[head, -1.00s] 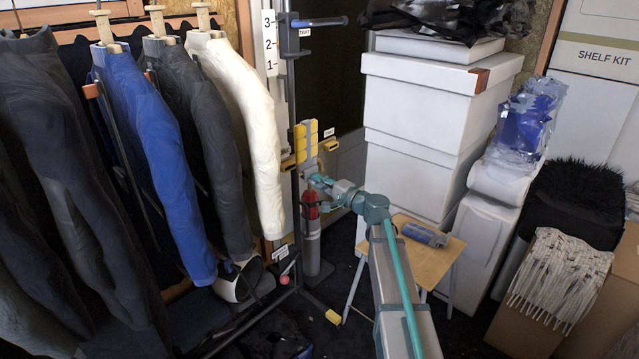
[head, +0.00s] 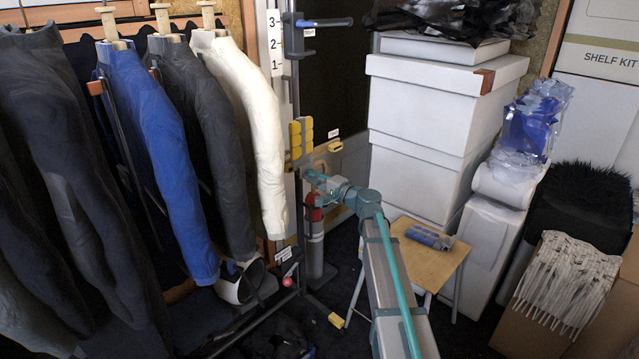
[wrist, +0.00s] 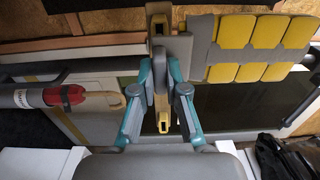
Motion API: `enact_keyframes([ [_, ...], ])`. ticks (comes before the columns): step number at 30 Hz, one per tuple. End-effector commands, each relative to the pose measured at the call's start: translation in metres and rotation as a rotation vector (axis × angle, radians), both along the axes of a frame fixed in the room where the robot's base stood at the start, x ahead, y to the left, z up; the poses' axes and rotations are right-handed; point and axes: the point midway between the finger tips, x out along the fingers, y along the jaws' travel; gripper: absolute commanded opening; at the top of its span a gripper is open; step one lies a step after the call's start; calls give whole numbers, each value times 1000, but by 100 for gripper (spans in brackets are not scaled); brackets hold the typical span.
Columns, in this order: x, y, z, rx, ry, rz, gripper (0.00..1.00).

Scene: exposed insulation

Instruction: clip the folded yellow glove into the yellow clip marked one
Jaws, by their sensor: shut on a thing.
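The folded glove (head: 301,140), with yellow pads on grey, stands upright beside the rack post in the head view. Its pads (wrist: 248,42) fill the upper right of the wrist view. My gripper (wrist: 161,88) is shut on its narrow grey lower part; in the head view the gripper (head: 312,180) is below the pads. A small yellow clip (head: 336,146) is just right of the glove, under a white label I cannot read. In the wrist view yellow blocks show beyond my fingertips (wrist: 158,26) and between my fingers (wrist: 162,122); whether they are clip parts I cannot tell.
A red-topped grey cylinder (head: 314,225) stands below the gripper. White boxes (head: 430,130) are stacked at right. A small wooden table (head: 440,262) holds a grey-blue roll (head: 428,238).

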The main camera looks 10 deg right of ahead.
Motion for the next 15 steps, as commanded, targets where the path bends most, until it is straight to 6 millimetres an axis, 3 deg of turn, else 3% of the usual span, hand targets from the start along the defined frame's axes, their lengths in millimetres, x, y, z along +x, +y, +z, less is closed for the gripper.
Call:
enact_keyframes([
  [6,11,8,0,1,-1,1,0],
  [15,12,9,1,1,-1,0,0],
])
